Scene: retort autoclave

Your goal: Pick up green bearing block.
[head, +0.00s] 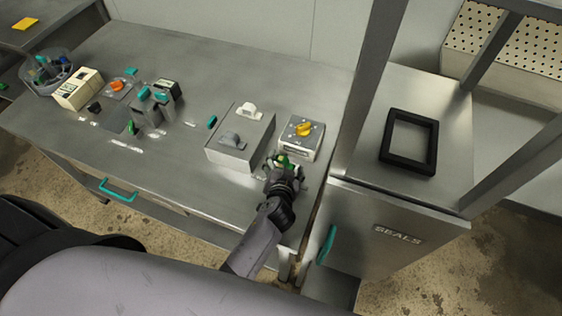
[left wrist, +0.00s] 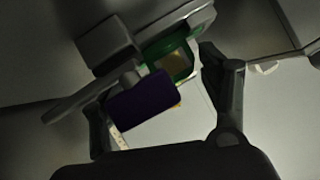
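The green bearing block (head: 284,159) is at the front right of the steel bench, partly covered by my left gripper (head: 281,171). In the left wrist view the green block (left wrist: 184,66) shows a tan centre and lies ahead of the left gripper (left wrist: 165,85), near its right finger. A dark purple block (left wrist: 145,100) partly covers the view between the fingers. The fingers look spread apart, and I see no clear grip on the green block. The left fingertip is hard to make out. My right gripper is not in view.
A grey box with a yellow knob (head: 303,129) stands just behind the gripper. A seals cabinet (head: 375,230) with a black square frame (head: 409,141) is at right. The bench's middle has free room.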

